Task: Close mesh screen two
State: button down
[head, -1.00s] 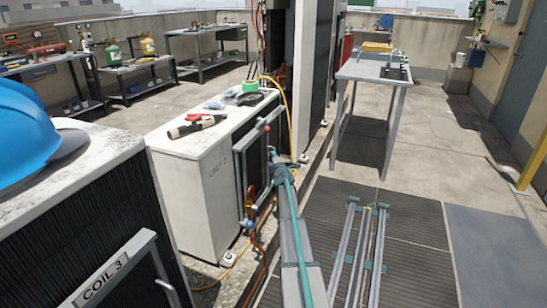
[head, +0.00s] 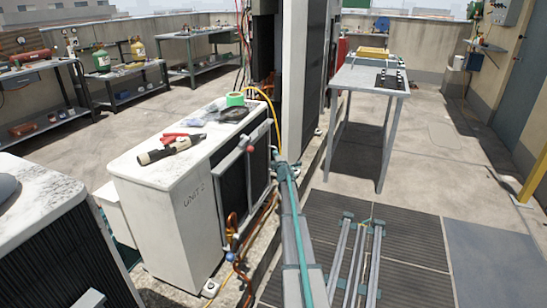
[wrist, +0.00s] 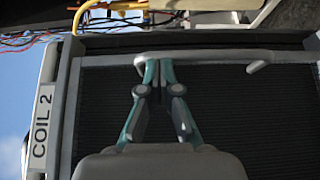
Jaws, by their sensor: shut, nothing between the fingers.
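Mesh screen two is a grey-framed dark mesh panel on the side of the white unit marked 2 (head: 180,210). In the wrist view its dark mesh (wrist: 240,110) fills most of the picture, with a "COIL 2" label (wrist: 41,125) on the left frame and a short grey handle (wrist: 258,67) at upper right. My gripper (wrist: 158,62) is shut and empty, its teal-and-grey fingertips together at the frame's top bar; I cannot tell whether they touch it. How far the screen stands open is unclear.
A black-handled tool (head: 165,152), a green tape roll (head: 235,99) and other items lie on the unit's top. Pipes and cables (head: 235,245) run beside its base. A grey table (head: 345,78) stands at the back right. Open floor (head: 430,150) lies right of it.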

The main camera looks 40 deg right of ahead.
jog(key=shift+w+d+r+p, duration=0.1)
jog(key=shift+w+d+p, duration=0.1)
jog(key=shift+w+d, duration=0.4)
jog(key=shift+w+d+r+p, duration=0.15)
jog(key=shift+w+d, duration=0.15)
jog(key=shift+d, duration=0.5)
jog(key=shift+f, duration=0.1)
